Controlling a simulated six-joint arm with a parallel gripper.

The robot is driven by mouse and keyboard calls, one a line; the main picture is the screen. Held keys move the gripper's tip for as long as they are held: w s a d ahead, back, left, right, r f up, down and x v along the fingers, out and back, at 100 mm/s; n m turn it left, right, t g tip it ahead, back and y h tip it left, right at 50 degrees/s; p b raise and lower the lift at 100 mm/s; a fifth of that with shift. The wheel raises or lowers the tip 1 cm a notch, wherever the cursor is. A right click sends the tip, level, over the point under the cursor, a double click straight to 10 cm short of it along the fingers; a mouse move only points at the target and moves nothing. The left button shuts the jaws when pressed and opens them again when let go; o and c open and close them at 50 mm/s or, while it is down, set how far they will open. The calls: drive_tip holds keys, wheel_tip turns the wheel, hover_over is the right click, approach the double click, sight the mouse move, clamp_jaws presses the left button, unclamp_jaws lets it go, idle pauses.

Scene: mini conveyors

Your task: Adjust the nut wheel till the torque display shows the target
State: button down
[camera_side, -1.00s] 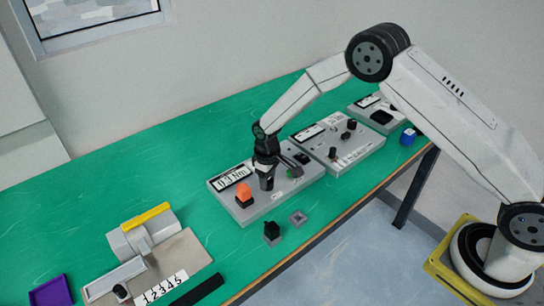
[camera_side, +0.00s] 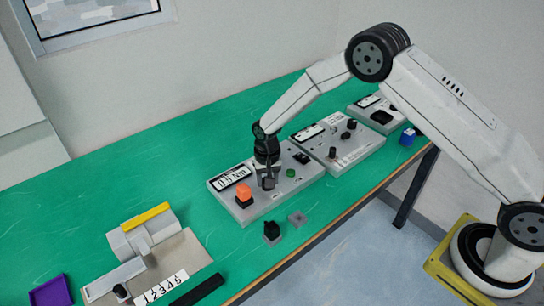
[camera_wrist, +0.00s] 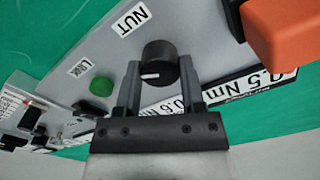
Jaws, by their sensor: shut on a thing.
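The nut wheel (camera_wrist: 158,54) is a black knob with a white mark, beside the "NUT" label (camera_wrist: 132,20) in the wrist view. My gripper (camera_wrist: 160,78) is shut on it, one finger on each side. In the side view my gripper (camera_side: 268,184) points down on the grey panel (camera_side: 300,186), and the wheel is largely hidden there. The torque display (camera_side: 232,177) reads 0.5 Nm, and it also shows in the wrist view (camera_wrist: 272,88). A white label reading 0.6 (camera_wrist: 172,104) is partly hidden behind a finger.
An orange block-shaped part (camera_side: 243,190) stands on the panel close to my gripper. A green button (camera_side: 291,173) by the "LINK" label is on the other side. Another panel (camera_side: 355,150) stands behind right. A black knob on a small base (camera_side: 271,230) is in front.

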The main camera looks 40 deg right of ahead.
drive_tip(key=shift+m, duration=0.3)
drive_tip(key=shift+c, duration=1)
unclamp_jaws()
drive_tip(key=shift+r, duration=3.9)
drive_tip(key=shift+r, duration=0.1)
